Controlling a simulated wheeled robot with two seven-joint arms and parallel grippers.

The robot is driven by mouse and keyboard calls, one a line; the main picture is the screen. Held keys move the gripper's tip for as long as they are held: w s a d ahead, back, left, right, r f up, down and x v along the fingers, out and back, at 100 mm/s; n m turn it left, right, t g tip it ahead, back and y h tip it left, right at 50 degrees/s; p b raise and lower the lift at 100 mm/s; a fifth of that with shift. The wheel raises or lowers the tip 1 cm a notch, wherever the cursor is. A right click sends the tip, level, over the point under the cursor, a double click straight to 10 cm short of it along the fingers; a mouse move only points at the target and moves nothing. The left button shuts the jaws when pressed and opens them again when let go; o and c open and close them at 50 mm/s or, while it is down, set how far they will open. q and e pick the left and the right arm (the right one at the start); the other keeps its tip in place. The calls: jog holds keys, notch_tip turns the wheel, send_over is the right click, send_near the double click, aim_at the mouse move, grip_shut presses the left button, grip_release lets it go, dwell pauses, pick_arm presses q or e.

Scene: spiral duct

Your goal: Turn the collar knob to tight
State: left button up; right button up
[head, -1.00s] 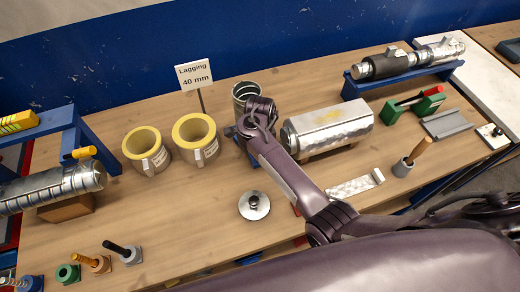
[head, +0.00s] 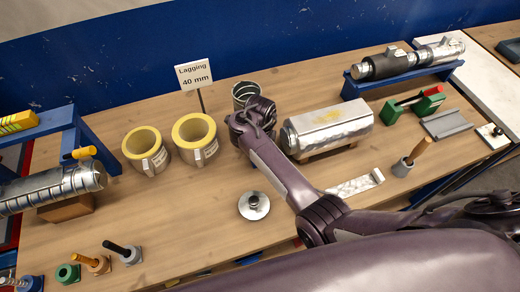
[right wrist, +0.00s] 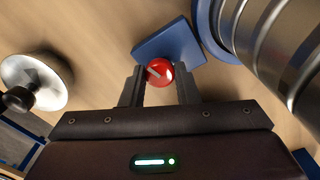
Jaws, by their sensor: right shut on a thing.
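A red round knob (right wrist: 160,73) with a pale pointer line sits against a blue block (right wrist: 170,42) in the right wrist view. My right gripper (right wrist: 160,84) is shut on the knob, one finger on each side. A blue collar (right wrist: 208,30) rings the ribbed metal duct (right wrist: 275,45) beside it. In the head view the duct (head: 244,91) stands upright behind my right wrist (head: 252,122), which hides the knob and fingertips. No "tight" mark is readable. My left gripper is not in view.
Two yellow-lined cups (head: 146,150) stand left of the duct, near the "Lagging 40 mm" sign (head: 194,75). A foil-wrapped cylinder (head: 328,128) lies close on the right. A round metal lid (head: 254,206) with a black knob lies in front.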

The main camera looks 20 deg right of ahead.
jog(key=shift+s+f, duration=0.1)
jog(key=o, duration=1)
jog(key=shift+r, duration=0.35)
notch_tip(320, 180, up, 6)
jog(key=shift+r, duration=0.6)
